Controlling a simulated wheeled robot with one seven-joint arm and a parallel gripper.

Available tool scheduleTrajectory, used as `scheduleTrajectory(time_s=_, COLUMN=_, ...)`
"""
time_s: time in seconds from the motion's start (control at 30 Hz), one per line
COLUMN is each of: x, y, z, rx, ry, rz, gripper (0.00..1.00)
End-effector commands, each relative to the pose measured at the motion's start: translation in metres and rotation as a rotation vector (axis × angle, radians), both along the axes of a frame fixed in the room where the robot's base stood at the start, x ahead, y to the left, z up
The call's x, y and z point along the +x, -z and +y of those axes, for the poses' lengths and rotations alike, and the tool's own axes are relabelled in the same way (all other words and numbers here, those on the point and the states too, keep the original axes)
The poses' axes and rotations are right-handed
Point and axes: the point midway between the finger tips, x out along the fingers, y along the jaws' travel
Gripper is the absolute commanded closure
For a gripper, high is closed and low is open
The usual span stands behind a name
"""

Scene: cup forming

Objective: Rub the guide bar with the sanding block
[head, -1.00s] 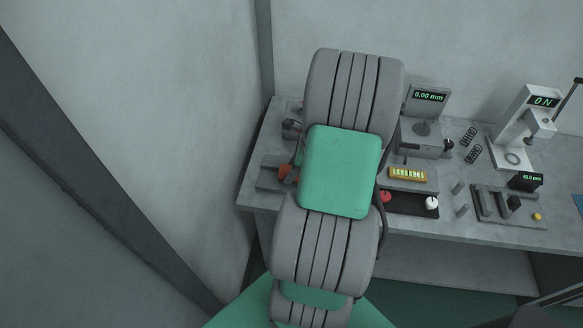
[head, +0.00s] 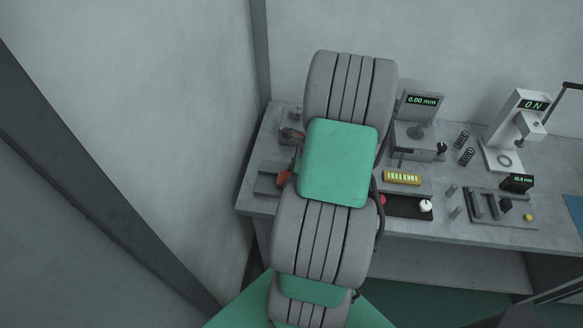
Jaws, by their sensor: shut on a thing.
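My arm, grey with green panels, stands across the middle of the head view and covers part of the bench. My gripper is not visible; it is hidden behind the arm. I cannot make out the sanding block or the guide bar for certain. A grey plate (head: 268,180) lies at the left end of the bench. An orange-red piece (head: 285,177) shows beside it at the arm's left edge, and a dark piece with some red (head: 290,135) shows above it. What these are is too small and too covered to tell.
The grey bench (head: 460,238) runs right from behind my arm. On it are a 0.00 mm gauge (head: 421,100), a yellow block (head: 402,178), a dark tray (head: 400,211), two springs, a white 0 N press (head: 515,120) and a fixture plate (head: 495,219). Walls close in at the left.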

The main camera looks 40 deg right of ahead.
Motion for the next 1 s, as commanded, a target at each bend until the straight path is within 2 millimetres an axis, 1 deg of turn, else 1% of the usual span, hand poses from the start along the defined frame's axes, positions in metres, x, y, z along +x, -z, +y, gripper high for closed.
scheduleTrajectory(time_s=0.1, x=-0.003, y=0.0, z=0.003, rx=-0.001, ry=0.0, rz=-0.001, gripper=0.92)
scheduleTrajectory(time_s=0.23, x=-0.002, y=0.004, z=0.002, rx=0.0, ry=0.001, rz=0.0, gripper=0.92)
scheduleTrajectory(time_s=0.6, x=0.019, y=0.008, z=-0.026, rx=-0.001, ry=0.002, rz=0.001, gripper=0.92)
scheduleTrajectory(time_s=0.9, x=0.023, y=0.008, z=-0.034, rx=-0.01, ry=0.008, rz=-0.003, gripper=0.93)
scheduleTrajectory(time_s=1.0, x=0.023, y=0.003, z=-0.034, rx=-0.011, ry=0.009, rz=-0.003, gripper=0.93)
